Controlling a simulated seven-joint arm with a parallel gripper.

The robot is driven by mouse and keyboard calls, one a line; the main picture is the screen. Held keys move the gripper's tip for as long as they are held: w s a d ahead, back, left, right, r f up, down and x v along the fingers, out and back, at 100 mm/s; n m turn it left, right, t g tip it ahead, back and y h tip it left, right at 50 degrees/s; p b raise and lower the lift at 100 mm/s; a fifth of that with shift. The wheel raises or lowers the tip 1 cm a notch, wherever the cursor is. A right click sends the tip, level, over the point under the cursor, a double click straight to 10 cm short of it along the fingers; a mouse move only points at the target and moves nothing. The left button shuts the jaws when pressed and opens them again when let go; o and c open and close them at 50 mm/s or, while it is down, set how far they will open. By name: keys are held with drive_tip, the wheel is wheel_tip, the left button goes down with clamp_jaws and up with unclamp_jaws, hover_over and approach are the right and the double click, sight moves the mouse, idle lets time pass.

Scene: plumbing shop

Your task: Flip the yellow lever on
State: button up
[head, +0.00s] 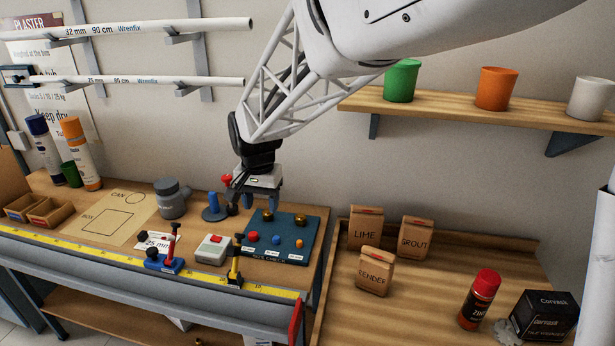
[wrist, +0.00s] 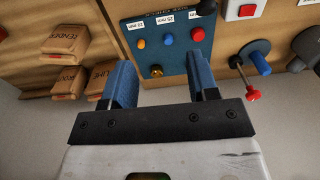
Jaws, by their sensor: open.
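The yellow lever (head: 235,266) stands upright at the front of the workbench, beside the yellow measuring strip, in the head view. I cannot make it out in the wrist view. My gripper (head: 260,206) is open and empty, pointing down above the back of the blue board, behind and a little right of the yellow lever. In the wrist view my gripper (wrist: 162,68) has its two blue fingers spread apart with nothing between them. The lever's base is partly hard to make out.
A red lever (head: 172,243) on a blue base and a grey box with a red button (head: 213,249) stand left of the yellow lever. The blue board (head: 297,239) with coloured knobs lies to its right. A blue peg on a round base (head: 213,207) is close to my gripper.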

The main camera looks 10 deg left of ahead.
sight(234, 256)
drive_tip(key=a, duration=0.2)
drive_tip(key=a+f, duration=0.1)
drive_tip(key=a, duration=0.1)
drive_tip(key=a+f, duration=0.1)
drive_tip(key=a, duration=0.1)
drive_tip(key=shift+a+f, duration=0.25)
drive_tip(key=shift+a, duration=0.15)
drive_tip(key=shift+f, duration=0.1)
drive_tip(key=shift+f, duration=3.85)
drive_tip(key=shift+s, duration=0.1)
clamp_jaws()
